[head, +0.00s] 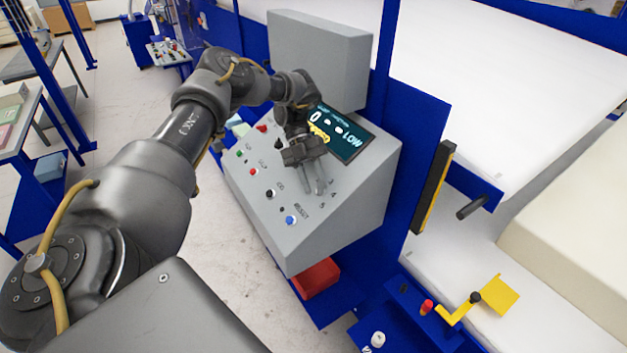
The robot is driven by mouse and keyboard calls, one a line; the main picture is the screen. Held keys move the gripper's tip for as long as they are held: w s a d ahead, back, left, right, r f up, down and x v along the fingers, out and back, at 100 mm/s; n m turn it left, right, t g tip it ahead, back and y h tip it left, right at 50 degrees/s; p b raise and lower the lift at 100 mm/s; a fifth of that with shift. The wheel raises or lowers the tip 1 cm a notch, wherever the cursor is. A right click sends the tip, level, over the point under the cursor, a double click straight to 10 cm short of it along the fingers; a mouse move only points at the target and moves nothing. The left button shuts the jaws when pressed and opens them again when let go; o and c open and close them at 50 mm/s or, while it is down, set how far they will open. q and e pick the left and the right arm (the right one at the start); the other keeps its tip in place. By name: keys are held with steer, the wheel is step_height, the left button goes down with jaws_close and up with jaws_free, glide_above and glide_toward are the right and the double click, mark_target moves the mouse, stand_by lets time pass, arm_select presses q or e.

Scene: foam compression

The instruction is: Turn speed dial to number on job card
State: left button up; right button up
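A grey sloped control panel (345,205) stands in the middle of the head view. My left gripper (314,188) points down at its face, just below the display. Its two fingers show with a narrow gap between them. The speed dial cannot be made out; the gripper covers the place beside the printed numbers 4 and 5 (328,198), where it may be. I cannot tell whether the fingers touch or hold anything. The display (345,140) is lit, partly hidden by my wrist. No job card can be read. My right gripper is not in view.
Buttons line the panel's lower face: green (240,154), red (252,171), black (270,193) and blue (290,220). A red bin (316,278) sits below the panel. Blue frame posts and a yellow handle (478,300) stand to the right.

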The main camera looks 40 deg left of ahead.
arm_select(q)
steer(key=shift+r, duration=0.1)
steer(key=shift+r, duration=0.2)
step_height(320, 180, up, 2)
steer(key=shift+w+r+b, duration=0.1)
steer(key=shift+b, duration=0.4)
steer(key=s+d+r+b, duration=0.8)
steer(key=s+r+b, duration=0.1)
steer(key=s+r, duration=0.1)
steer(key=shift+s+d+r, duration=0.15)
steer(key=shift+s+d, duration=0.15)
steer(key=shift+s, duration=0.35)
